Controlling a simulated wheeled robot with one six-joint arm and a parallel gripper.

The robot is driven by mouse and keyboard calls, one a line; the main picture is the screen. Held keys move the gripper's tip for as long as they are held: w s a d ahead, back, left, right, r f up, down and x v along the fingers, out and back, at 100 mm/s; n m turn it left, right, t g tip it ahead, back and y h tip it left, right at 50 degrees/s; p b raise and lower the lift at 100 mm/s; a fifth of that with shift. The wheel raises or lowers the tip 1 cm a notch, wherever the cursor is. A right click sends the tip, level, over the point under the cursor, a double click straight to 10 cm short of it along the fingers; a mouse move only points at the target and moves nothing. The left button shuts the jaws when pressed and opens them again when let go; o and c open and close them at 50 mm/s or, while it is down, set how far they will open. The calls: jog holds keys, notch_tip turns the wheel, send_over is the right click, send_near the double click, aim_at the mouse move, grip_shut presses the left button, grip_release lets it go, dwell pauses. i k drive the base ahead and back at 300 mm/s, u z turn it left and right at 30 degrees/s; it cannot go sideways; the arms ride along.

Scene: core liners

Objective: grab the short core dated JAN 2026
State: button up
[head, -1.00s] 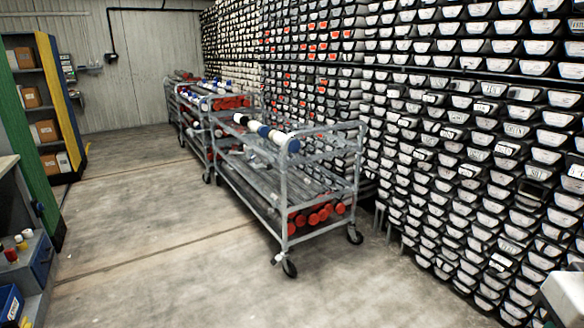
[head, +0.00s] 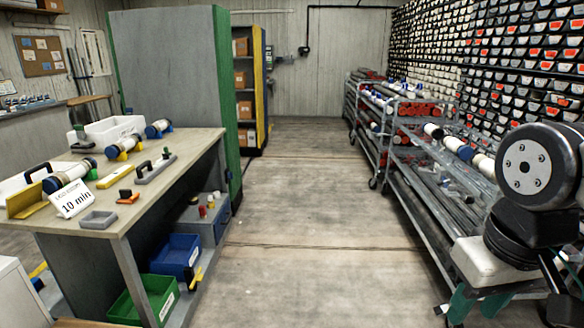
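Short capped core sections lie on the bench at left: one with a dark end cap (head: 68,176) near the front, one with a blue cap (head: 124,147) behind it, and another (head: 158,128) farther back. White liners with dark and blue bands (head: 458,148) lie on top of the near cart at right. No date is readable on any of them, so I cannot tell which is JAN 2026. Part of my arm shows at the right edge. I see no gripper fingertips.
The bench (head: 185,160) carries a "10 min" sign (head: 72,201), a white tray (head: 108,129) and small tools. Blue (head: 177,254) and green (head: 146,298) bins sit below. A clear concrete aisle (head: 290,210) runs between bench and carts (head: 416,190). A liner-filled rack (head: 520,60) lines the right wall.

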aim_at(437, 134)
jog(key=u, duration=0.15)
jog(key=i, duration=2)
jog(key=z, duration=0.9)
jog(key=i, duration=1.65)
jog(key=z, duration=1)
jog(key=k, duration=0.55)
jog(key=u, duration=0.95)
jog(key=i, duration=0.9)
jog(key=u, duration=0.8)
jog(key=i, duration=0.95)
jog(key=z, duration=0.6)
jog(key=i, duration=0.95)
jog(key=z, duration=0.75)
